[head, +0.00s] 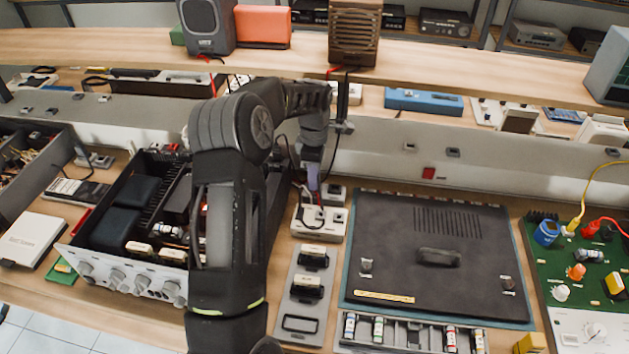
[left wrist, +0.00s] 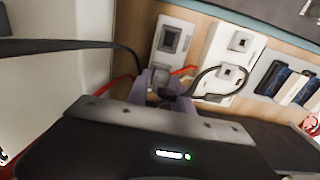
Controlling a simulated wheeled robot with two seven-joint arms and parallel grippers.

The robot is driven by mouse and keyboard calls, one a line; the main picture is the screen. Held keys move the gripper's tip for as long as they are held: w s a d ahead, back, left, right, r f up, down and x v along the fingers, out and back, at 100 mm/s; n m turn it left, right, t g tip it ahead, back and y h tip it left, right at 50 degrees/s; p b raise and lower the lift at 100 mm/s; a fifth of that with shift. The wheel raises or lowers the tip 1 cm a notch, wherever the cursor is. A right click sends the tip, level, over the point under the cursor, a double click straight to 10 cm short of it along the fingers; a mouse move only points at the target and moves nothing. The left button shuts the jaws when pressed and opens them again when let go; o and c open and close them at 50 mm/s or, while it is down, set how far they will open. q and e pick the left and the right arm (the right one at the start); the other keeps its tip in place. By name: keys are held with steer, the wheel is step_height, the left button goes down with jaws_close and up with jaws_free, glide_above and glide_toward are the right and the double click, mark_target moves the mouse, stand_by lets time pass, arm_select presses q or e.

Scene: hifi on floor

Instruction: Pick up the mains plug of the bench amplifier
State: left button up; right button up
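The bench amplifier (head: 125,270) is the open black chassis with a pale knobbed front, on the bench at left. My left arm hides part of its right side. My left gripper (head: 312,182) points down just above a pale socket block (head: 318,224). In the left wrist view its purple-grey fingertips (left wrist: 163,84) are close together, with a small dark piece and black cable (left wrist: 228,70) at them. I cannot tell whether that piece is the mains plug or whether the fingers grip it. My right gripper is not in view.
A grey panel with sockets (head: 301,295) lies in front of the block. A large dark equipment lid (head: 410,285) lies at right, beyond it a green circuit board (head: 585,265). A wooden shelf (head: 470,78) crosses above the bench. Thin red wires run near the gripper.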

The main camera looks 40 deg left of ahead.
arm_select(q)
jaws_close()
stand_by(0.3)
step_height(320, 180, up, 10)
steer(key=p, duration=0.6)
stand_by(0.4)
